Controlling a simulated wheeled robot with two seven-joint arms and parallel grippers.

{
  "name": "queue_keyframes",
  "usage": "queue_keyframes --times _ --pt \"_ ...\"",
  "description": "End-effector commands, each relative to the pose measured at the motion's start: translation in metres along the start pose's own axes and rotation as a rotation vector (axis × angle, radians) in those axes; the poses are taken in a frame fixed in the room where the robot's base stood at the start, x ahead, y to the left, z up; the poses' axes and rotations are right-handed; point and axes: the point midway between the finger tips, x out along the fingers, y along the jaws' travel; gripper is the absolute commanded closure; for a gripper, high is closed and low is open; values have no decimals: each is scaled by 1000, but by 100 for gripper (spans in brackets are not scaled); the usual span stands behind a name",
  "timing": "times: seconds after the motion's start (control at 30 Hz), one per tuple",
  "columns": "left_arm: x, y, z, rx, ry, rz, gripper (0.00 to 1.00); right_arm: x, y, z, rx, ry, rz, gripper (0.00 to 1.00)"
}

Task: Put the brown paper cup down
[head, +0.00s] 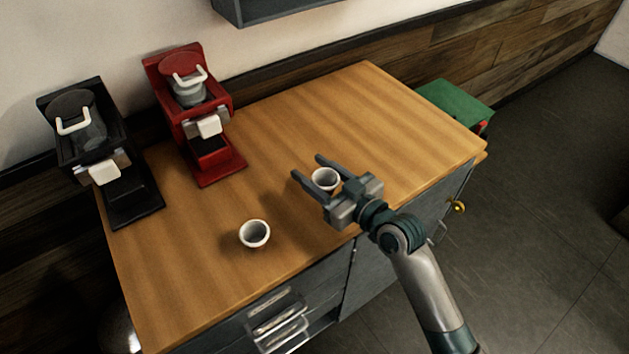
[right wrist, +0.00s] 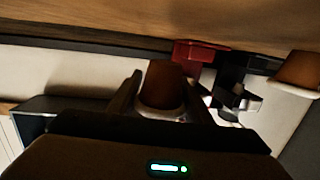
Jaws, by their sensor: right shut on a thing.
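My right gripper (head: 308,166) is over the front right part of the counter, its two fingers on either side of a cup (head: 325,178) with a white rim. In the right wrist view, which looks upside down, this cup (right wrist: 165,84) has a brown outside and sits between the fingers; the gripper is shut on it. The cup looks upright, with its mouth up in the head view. I cannot tell whether its base touches the counter. My left gripper is not in view.
A second white-rimmed cup (head: 254,233) stands on the wooden counter (head: 330,110), left of the gripper. A red brewer (head: 195,120) and a black brewer (head: 95,140) stand at the back left. The counter's right part is clear. A green-topped item (head: 455,100) is beyond its right end.

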Motion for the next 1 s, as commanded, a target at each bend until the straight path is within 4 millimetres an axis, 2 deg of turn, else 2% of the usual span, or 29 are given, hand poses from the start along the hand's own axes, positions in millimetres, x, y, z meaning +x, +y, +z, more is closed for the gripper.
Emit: queue_keyframes --times 0.33,0.77,0.8,0.83,0.87,1.0 --pt "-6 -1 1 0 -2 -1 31 3 0 36 1 -3 0 75" --pt "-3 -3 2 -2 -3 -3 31 4 0 42 0 -1 0 75" --pt "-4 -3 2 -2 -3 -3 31 4 0 41 0 -1 0 47" --pt "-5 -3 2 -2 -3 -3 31 4 0 40 0 -1 0 40" --pt "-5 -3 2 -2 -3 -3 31 4 0 40 0 -1 0 36" --pt "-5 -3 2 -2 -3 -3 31 4 0 40 0 -1 0 36"
